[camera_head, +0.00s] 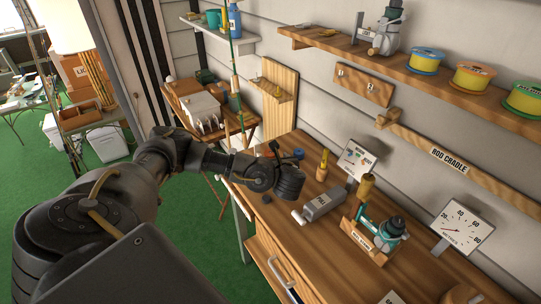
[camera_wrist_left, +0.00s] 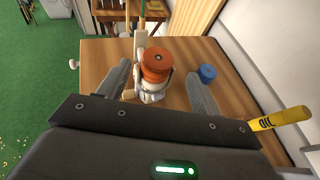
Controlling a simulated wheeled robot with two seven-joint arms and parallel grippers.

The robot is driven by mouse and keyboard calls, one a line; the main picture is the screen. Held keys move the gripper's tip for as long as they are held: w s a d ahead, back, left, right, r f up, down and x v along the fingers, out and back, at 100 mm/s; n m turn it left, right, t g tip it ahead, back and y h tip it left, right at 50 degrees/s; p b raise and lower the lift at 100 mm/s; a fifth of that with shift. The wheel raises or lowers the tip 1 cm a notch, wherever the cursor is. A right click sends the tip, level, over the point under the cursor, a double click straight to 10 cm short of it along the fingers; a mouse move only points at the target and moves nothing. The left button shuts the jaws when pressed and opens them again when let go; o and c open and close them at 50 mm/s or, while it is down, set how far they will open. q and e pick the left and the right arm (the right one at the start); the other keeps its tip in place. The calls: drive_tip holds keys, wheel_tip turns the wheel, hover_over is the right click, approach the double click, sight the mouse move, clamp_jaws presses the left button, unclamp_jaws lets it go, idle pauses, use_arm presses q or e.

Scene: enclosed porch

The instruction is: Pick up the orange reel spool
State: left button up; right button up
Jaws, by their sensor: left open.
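The orange reel spool (camera_wrist_left: 155,64) shows in the left wrist view, on top of a whitish reel body (camera_wrist_left: 150,92) on the wooden workbench (camera_wrist_left: 95,55). My left gripper (camera_wrist_left: 159,74) is open, with one grey finger on each side of the reel. I cannot tell whether either finger touches it. In the head view my left gripper (camera_head: 283,176) is over the far left end of the workbench (camera_head: 262,222), and it hides the orange spool there. My right gripper is not in view.
A blue cap (camera_wrist_left: 207,72) is right of the reel, near my right-hand finger. A yellow handle (camera_wrist_left: 280,118) stands closer. Along the bench are a grey tool (camera_head: 324,204), a teal reel (camera_head: 378,236) and a dial sign (camera_head: 460,225). Line spools (camera_head: 473,76) sit on the wall shelf.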

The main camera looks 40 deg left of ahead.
sight(271, 155)
use_arm(q)
drive_tip(key=p+x, duration=0.1)
drive_tip(key=x, duration=0.3)
drive_tip(key=shift+s+a+r+p, duration=0.15)
drive_tip(key=shift+s+p, duration=0.05)
drive_tip(key=shift+p, duration=0.15)
drive_tip(key=shift+w+a+f, duration=0.25)
drive_tip(key=shift+a+f, duration=0.05)
drive_tip(key=c, duration=1.1)
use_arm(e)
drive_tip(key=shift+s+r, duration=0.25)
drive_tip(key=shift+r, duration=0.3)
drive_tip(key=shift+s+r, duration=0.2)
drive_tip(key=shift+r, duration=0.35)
use_arm(q)
drive_tip(key=shift+o, duration=0.2)
drive_tip(key=shift+r, duration=0.1)
